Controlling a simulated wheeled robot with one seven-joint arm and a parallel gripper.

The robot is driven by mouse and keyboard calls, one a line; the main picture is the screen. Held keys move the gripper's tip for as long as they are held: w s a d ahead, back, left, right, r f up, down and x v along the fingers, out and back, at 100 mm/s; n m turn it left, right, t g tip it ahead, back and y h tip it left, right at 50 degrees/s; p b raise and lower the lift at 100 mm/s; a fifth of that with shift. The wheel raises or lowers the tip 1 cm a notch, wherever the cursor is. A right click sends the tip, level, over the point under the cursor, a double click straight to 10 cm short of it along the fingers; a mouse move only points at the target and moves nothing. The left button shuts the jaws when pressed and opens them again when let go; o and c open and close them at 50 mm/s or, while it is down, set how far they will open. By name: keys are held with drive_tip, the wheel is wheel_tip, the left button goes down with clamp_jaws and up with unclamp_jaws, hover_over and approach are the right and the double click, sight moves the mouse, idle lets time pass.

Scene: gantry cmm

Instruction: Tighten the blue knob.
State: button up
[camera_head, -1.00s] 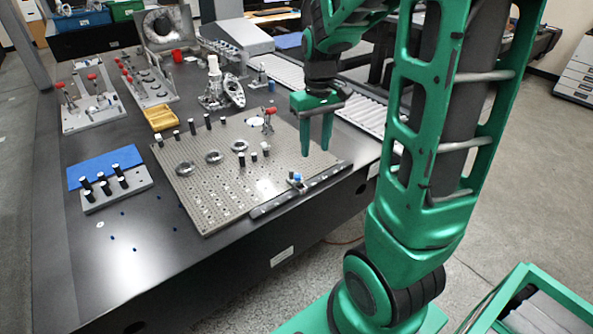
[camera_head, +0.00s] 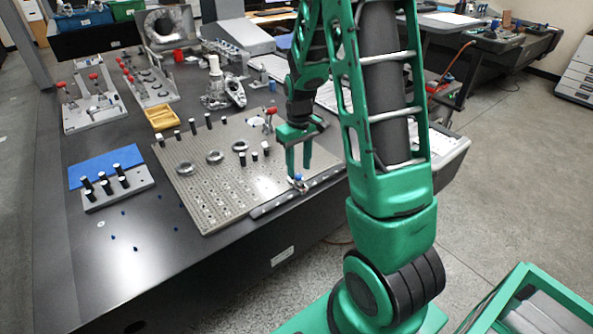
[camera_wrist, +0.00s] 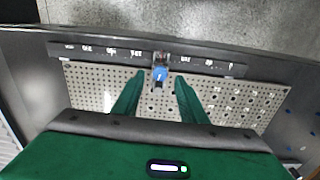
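The blue knob (camera_wrist: 159,74) shows in the wrist view on a small metal clamp (camera_wrist: 160,60), which sits on the dark marked rail (camera_wrist: 110,52) along the perforated plate's edge. In the head view the knob (camera_head: 298,178) is small, at the plate's front right edge. My gripper (camera_head: 299,170) is above that edge, pointing down, with its two green fingers apart and nothing between them that I can see held. In the wrist view my gripper (camera_wrist: 160,84) has its fingertips on either side of the knob in the picture; the remaining height above it is hard to tell.
The perforated plate (camera_head: 215,197) carries several black pins and metal rings (camera_head: 214,157). A white-topped pin stands left of my gripper. A yellow tray (camera_head: 162,117), a blue mat (camera_head: 104,166) and red-handled clamp fixtures (camera_head: 93,104) stand farther left and back.

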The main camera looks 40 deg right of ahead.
sight(299, 176)
drive_tip(key=shift+f, duration=1.15)
clamp_jaws()
drive_tip(key=m, duration=0.4)
drive_tip(key=shift+m, duration=0.3)
drive_tip(key=m, duration=0.4)
